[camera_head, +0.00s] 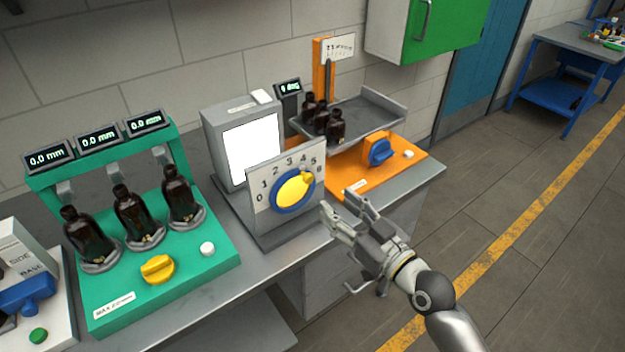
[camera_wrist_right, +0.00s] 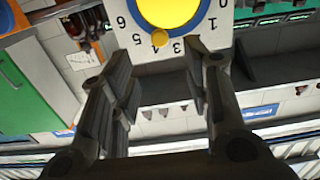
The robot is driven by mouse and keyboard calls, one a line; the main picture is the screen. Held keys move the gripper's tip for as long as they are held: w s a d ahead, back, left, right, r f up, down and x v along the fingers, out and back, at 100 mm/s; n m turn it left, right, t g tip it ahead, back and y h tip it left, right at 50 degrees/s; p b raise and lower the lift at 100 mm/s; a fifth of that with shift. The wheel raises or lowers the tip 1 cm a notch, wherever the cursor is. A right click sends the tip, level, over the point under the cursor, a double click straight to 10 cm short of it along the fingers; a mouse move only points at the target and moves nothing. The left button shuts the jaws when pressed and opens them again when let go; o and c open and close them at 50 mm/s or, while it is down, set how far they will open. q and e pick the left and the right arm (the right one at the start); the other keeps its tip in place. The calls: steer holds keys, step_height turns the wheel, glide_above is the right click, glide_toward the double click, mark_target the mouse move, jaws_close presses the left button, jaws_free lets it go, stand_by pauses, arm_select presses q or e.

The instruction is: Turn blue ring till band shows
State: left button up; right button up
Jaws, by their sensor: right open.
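The blue ring (camera_head: 275,201) surrounds a yellow dial (camera_head: 294,189) on a grey panel (camera_head: 260,226) marked 0 to 6. In the right wrist view the yellow dial (camera_wrist_right: 168,8) and a little of the blue ring (camera_wrist_right: 207,12) show upside down at the top, cut off by the frame. My right gripper (camera_head: 346,212) is open and empty, to the right of the panel and apart from it. No band is visible on the ring. My left gripper is not in view.
A lit white screen (camera_head: 252,150) stands behind the panel. A green stand (camera_head: 205,268) with three amber bottles is at left. An orange unit (camera_head: 345,170) with a blue knob (camera_head: 380,151) and a grey tray (camera_head: 372,112) holding amber bottles is behind right. Open floor lies to the right.

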mark_target(310, 180)
steer(key=p+x, duration=0.2)
steer(key=x, duration=0.8)
steer(key=shift+w+a, duration=0.1)
jaws_close()
steer(key=shift+w+d+f+m+b, duration=0.25)
steer(key=shift+m+b, duration=0.1)
steer(key=shift+m, duration=0.5)
steer(key=shift+w+d+f+m+b, duration=0.1)
steer(key=shift+d+f+m+b, duration=0.2)
steer(key=shift+m, duration=0.5)
steer(key=shift+w+d+f+m+b, duration=0.25)
steer(key=shift+m+b, duration=0.15)
steer(key=shift+m, duration=0.45)
jaws_free()
steer(key=shift+s, duration=0.1)
